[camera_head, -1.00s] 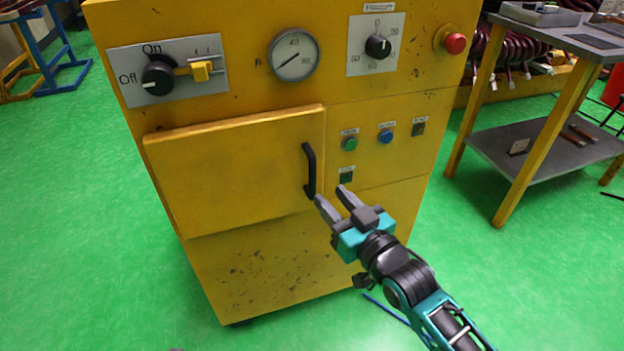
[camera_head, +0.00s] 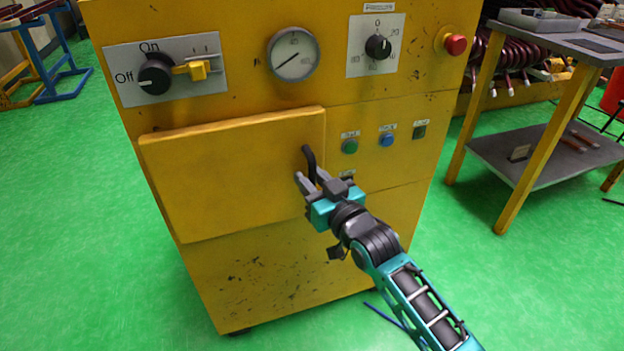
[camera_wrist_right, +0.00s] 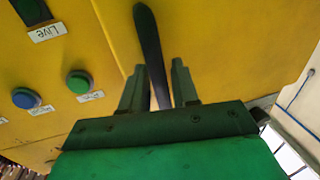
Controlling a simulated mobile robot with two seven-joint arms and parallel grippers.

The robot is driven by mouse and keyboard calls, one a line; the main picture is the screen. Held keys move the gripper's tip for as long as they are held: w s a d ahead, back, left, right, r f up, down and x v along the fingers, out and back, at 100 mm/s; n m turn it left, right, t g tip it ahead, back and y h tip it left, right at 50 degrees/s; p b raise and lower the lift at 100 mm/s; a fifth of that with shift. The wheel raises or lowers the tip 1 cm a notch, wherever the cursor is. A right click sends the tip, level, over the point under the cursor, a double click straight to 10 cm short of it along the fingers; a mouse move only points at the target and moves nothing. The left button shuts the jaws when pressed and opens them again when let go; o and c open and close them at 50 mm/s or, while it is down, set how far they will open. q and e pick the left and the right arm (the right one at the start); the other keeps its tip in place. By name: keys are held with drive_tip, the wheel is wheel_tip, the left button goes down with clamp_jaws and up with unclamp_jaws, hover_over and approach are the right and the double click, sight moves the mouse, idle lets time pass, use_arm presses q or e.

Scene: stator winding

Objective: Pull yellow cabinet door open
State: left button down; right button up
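The yellow cabinet door (camera_head: 235,175) is on the front of the yellow cabinet and looks shut. Its black handle (camera_head: 309,160) stands upright at the door's right edge. My right gripper (camera_head: 311,181) is at the lower part of the handle, with its fingers apart and pointing at the door. In the right wrist view the handle (camera_wrist_right: 150,48) runs down between the two fingers (camera_wrist_right: 158,85), with a gap visible on the right side; contact with the left finger cannot be told. My left gripper is not in view.
The cabinet front carries an on-off knob (camera_head: 155,78), a gauge (camera_head: 293,54), a second dial (camera_head: 378,46), a red button (camera_head: 455,44) and small green and blue buttons (camera_head: 386,140). A grey-topped table (camera_head: 560,38) stands at right. The green floor (camera_head: 75,240) left of the cabinet is clear.

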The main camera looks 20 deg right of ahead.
clamp_jaws()
drive_tip(key=shift+s, duration=0.15)
idle(0.4)
